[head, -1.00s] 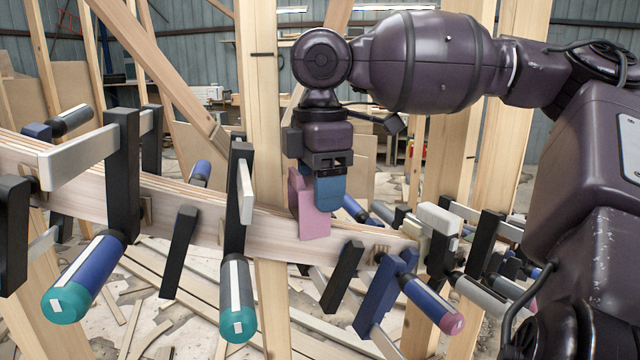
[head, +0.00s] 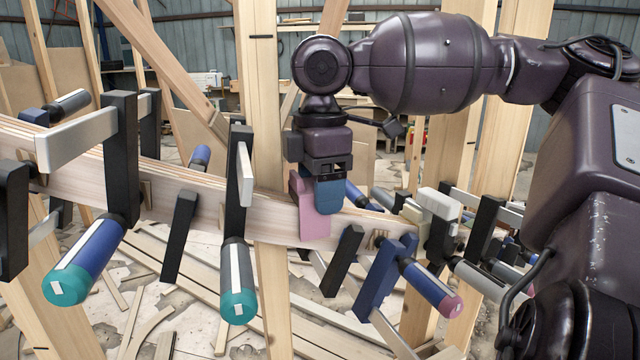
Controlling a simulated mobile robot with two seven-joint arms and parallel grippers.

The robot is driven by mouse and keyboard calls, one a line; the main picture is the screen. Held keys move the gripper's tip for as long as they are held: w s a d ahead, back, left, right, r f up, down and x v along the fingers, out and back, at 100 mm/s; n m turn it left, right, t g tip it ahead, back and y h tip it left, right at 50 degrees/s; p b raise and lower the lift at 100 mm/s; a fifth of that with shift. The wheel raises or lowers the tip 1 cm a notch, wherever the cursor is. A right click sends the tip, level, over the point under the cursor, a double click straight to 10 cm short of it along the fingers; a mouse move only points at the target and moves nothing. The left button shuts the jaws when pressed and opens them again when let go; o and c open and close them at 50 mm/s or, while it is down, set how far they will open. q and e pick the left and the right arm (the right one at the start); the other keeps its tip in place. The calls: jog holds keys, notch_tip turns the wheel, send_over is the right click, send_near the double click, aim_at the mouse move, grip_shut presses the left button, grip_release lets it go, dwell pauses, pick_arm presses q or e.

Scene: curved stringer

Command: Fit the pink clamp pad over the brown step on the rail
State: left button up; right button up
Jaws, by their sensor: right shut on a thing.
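My right gripper (head: 329,196), with blue fingers, is shut on the pink clamp pad (head: 315,226) and holds it upright at the curved wooden rail (head: 272,214). The pad's lower part covers the rail's front face, nearly down to the rail's lower edge. Its upper part rises above the rail's top edge beside the fingers. I cannot make out the brown step; the pad and gripper cover that stretch of rail. Whether the pad touches the rail cannot be told. My left gripper is not in view.
Several bar clamps grip the rail, including a black one with a teal-ended handle (head: 237,280) left of the pad and a blue one (head: 382,278) to its right. A wooden post (head: 263,100) stands behind. Loose boards (head: 190,285) lie on the floor below.

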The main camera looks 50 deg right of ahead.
jog(key=shift+f, duration=0.25)
jog(key=shift+f, duration=0.3)
jog(key=o, duration=0.9)
jog(key=shift+o, duration=0.2)
notch_tip(320, 180, up, 11)
jog(key=shift+f, duration=0.1)
dwell(0.7)
